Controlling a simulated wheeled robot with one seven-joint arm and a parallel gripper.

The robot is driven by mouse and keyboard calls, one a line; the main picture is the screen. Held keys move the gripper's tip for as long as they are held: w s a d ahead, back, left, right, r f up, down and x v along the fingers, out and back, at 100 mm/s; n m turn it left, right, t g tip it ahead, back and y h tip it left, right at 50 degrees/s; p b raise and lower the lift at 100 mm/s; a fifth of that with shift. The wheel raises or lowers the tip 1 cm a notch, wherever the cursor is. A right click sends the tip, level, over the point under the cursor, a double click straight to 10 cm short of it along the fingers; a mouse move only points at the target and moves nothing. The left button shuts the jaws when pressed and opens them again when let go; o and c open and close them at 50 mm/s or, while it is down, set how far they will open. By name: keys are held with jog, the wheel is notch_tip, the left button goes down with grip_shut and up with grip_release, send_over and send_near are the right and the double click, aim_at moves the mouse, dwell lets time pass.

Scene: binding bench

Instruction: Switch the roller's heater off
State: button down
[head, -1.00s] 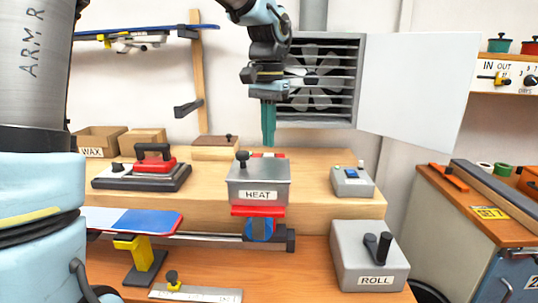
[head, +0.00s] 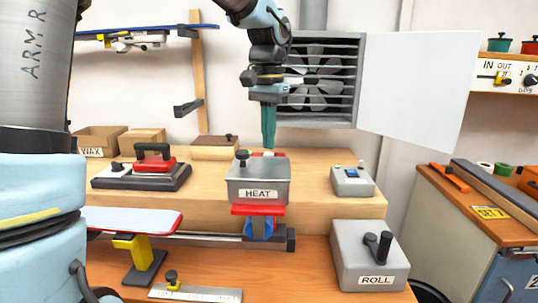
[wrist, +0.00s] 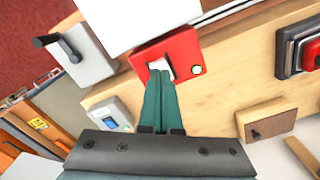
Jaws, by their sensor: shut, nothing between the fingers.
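A small red switch box (wrist: 186,48) with a white rocker (wrist: 160,66) and a glowing yellow-green lamp (wrist: 196,69) shows in the wrist view. In the head view only a bit of its red top (head: 279,154) shows behind the grey HEAT box (head: 258,182), which has a black knob on its lid. My gripper (wrist: 168,80) is shut and empty, its green fingertips at the rocker; contact cannot be told. In the head view my gripper (head: 268,145) points straight down behind the HEAT box.
A red-and-black iron (head: 153,158) stands left on the wooden shelf (head: 310,205). A small grey box with a blue button (head: 352,181) stands right. The ROLL box (head: 370,262) with a crank is at front right. A vent fan and open white panel are behind.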

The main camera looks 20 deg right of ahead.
aim_at(268, 155)
jog(key=shift+f+b, duration=0.5)
jog(key=shift+f, duration=0.4)
jog(key=shift+r, duration=0.15)
notch_tip(268, 155, up, 7)
jog(key=p, duration=0.6)
jog(key=shift+p, duration=0.35)
dwell(0.4)
jog(key=s+a+f+n, duration=0.1)
jog(key=a+f+n, duration=0.2)
jog(key=a, duration=0.7)
jog(key=s+a+f+n+t, duration=0.1)
jog(key=a+f+n, duration=0.2)
jog(key=a+f, duration=0.4)
jog(key=s+a+f+n, duration=0.2)
jog(key=a+f, duration=0.3)
jog(key=a, duration=0.8)
jog(key=shift+n+t, duration=0.3)
jog(key=shift+n, duration=0.6)
